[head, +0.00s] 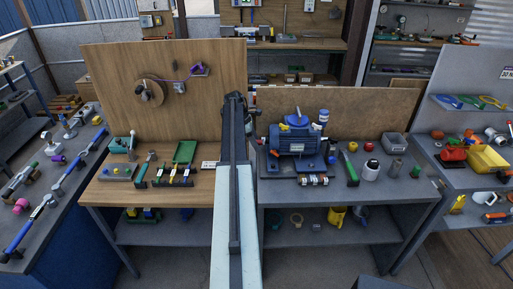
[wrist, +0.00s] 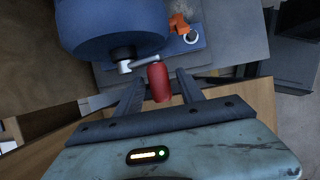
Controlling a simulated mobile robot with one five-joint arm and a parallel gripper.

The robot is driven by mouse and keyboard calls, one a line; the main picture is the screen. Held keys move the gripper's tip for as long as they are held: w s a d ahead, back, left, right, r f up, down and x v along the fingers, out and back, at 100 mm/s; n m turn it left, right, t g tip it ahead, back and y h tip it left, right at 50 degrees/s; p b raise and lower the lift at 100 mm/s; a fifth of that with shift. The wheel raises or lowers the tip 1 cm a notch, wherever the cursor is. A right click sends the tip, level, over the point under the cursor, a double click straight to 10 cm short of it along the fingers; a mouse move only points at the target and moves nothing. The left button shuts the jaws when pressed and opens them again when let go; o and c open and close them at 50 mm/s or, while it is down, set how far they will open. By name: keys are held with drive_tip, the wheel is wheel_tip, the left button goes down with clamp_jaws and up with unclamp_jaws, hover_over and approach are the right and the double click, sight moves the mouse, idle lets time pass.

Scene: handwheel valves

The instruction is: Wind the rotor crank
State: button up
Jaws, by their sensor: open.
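The blue motor (head: 297,140) stands on the grey bench, right of my arm in the head view. In the wrist view, its rounded blue body (wrist: 112,22) fills the upper left. The rotor crank is a pale metal arm (wrist: 142,63) on a dark shaft, with a red cylindrical grip (wrist: 159,83) at its end. My gripper (wrist: 160,77) is open. Its two dark fingers appear on either side of the red grip, with gaps visible on both sides; depth is hard to tell. The crank and fingertips are not clear in the head view.
A wooden panel (head: 335,112) stands behind the motor. A wooden bench (head: 150,193) with a green tray (head: 185,152) is left of my arm.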

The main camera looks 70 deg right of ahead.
drive_tip(key=shift+s, duration=0.1)
clamp_jaws()
drive_tip(key=shift+a+f+h+b, duration=0.2)
drive_tip(key=shift+f+h+b, duration=0.05)
drive_tip(key=shift+h+b, duration=0.15)
drive_tip(key=shift+s+a+f+m+t+h+b, duration=0.1)
drive_tip(key=shift+a+f+m+t+h+b, duration=0.1)
drive_tip(key=shift+f+t+h+b, duration=0.25)
drive_tip(key=shift+s+a+f+m+t+h+b, duration=0.1)
drive_tip(key=shift+f+m+t+h+b, duration=0.1)
drive_tip(key=shift+h+b, duration=0.3)
drive_tip(key=f+m+h+b, duration=0.1)
drive_tip(key=h+b, duration=0.2)
drive_tip(key=b, duration=0.3)
drive_tip(key=d+f+m+t+h+b, duration=0.1)
drive_tip(key=f+h+b, duration=0.1)
drive_tip(key=h+b, duration=0.2)
drive_tip(key=w+d+f+t+h+b, duration=0.1)
drive_tip(key=h+b, duration=0.3)
drive_tip(key=b, duration=0.6)
drive_tip(key=shift+d+f+m, duration=0.1)
drive_tip(key=shift+f+m, duration=0.15)
drive_tip(key=shift+m, duration=0.15)
